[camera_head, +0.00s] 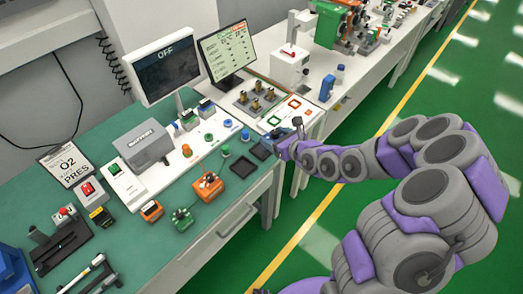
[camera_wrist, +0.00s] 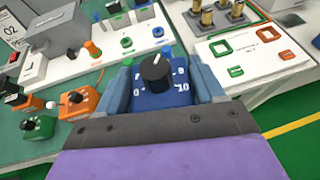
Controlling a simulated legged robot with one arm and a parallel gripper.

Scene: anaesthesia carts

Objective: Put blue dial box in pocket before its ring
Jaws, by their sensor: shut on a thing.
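My gripper (camera_head: 291,142) is shut on the blue dial box (camera_wrist: 160,97), which has a black knob and white numbers on top. In the wrist view the box sits upright between the two grey-blue fingers. In the head view, box and gripper are right of two dark square pockets (camera_head: 243,167) (camera_head: 261,151) at the green table's front edge. The pockets look empty. A blue ring (camera_head: 228,123) lies on the white panel behind them, and a blue ring also shows in the wrist view (camera_wrist: 157,32). The wrist view does not show the pockets; the held box and gripper cover that area.
An orange dial box (camera_head: 208,185) and a green dial box (camera_head: 182,218) stand on the table left of the pockets. Green (camera_head: 208,137) and orange (camera_head: 186,150) rings lie on the white panel. A grey printer-like box (camera_head: 143,146) and a monitor (camera_head: 165,62) stand behind.

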